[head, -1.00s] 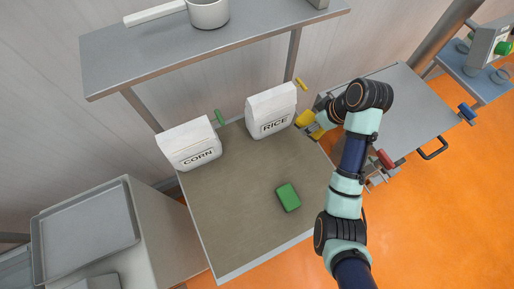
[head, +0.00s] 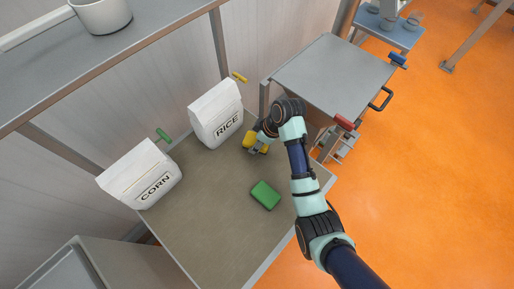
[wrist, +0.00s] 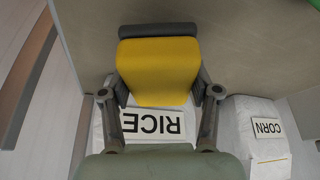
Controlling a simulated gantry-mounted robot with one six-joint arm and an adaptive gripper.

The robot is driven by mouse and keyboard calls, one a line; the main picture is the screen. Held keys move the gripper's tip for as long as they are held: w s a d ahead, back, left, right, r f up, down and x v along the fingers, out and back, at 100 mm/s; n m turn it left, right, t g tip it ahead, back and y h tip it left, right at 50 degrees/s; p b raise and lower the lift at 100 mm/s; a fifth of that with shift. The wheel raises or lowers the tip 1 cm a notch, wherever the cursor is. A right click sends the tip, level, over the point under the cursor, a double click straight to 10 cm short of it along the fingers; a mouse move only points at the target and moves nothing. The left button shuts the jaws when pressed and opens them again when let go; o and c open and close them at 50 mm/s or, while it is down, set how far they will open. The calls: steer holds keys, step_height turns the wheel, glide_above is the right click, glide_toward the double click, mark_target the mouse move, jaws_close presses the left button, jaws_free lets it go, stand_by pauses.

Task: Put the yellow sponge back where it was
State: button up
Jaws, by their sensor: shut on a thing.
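The yellow sponge (head: 249,139) is in my gripper (head: 257,148), at the right of the RICE bag in the head view. In the wrist view the yellow sponge (wrist: 158,70) sits between the two fingers, with a dark strip along its far edge. The gripper covers part of the sponge in the head view. I cannot tell whether the sponge touches the tabletop (head: 215,215). A green sponge (head: 265,194) lies on the table in front of my gripper, apart from it.
The RICE bag (head: 215,112) and CORN bag (head: 142,175) stand at the table's back edge. A shelf with a white pan (head: 101,14) is above at the left. A grey cart (head: 335,75) with a red-handled item (head: 345,122) stands right.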

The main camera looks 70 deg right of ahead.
steer(key=shift+f+b, duration=0.6)
steer(key=shift+f, duration=1.5)
steer(key=shift+f, duration=0.15)
steer(key=o, duration=1.1)
steer(key=p+v, duration=0.3)
steer(key=v, duration=0.9)
steer(key=shift+r, duration=0.25)
steer(key=shift+w, duration=0.1)
